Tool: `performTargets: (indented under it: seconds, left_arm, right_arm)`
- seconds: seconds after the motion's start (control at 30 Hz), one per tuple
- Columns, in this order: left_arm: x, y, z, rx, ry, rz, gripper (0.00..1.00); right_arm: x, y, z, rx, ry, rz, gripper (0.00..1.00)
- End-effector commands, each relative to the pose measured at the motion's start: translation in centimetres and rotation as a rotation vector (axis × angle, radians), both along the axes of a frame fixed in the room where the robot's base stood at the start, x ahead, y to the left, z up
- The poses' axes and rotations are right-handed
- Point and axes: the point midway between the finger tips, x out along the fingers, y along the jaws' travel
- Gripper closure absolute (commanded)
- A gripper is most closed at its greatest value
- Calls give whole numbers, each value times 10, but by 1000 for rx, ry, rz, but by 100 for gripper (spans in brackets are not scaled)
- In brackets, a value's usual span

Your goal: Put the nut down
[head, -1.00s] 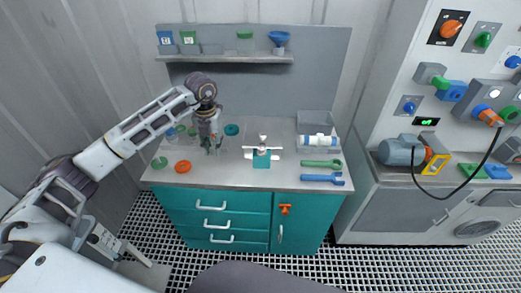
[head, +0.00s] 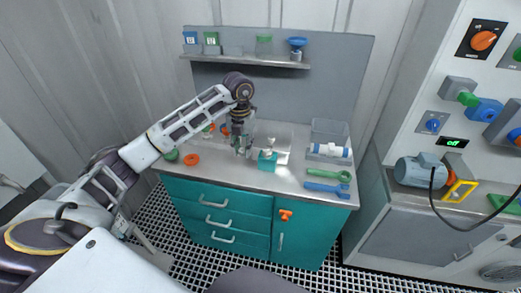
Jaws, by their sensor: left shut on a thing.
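My left gripper (head: 241,152) is over the left-middle of the metal bench top, pointing down, just left of a small teal block with a white top part (head: 267,161). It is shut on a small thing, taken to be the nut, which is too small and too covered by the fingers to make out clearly. Whether the nut touches the bench cannot be told. An orange ring (head: 192,159) and a green ring (head: 171,155) lie on the bench to the left. My right gripper is out of view.
Green (head: 328,175) and blue (head: 327,188) wrenches lie at the bench's right. A clear bin (head: 329,132) stands behind a white-and-blue cylinder (head: 330,150). A shelf (head: 245,60) with small containers hangs above. The bench front near the teal block looks clear.

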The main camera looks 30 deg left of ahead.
Motion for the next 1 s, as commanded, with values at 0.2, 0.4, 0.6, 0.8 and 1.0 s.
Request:
performTargets:
  seconds: [0.2,0.4,0.6,0.8,1.0]
  left_arm:
    - [0,0,-3,0,1,0,100]
    - [-1,0,-21,-1,4,0,100]
    - [-1,-1,-48,-2,3,-1,100]
    - [0,-1,-62,-1,1,0,100]
    - [0,0,-63,-1,0,0,100]
  right_arm:
    - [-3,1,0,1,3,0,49]
    - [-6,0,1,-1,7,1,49]
    - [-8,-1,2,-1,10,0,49]
    - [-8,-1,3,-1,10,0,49]
    - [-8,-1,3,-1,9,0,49]
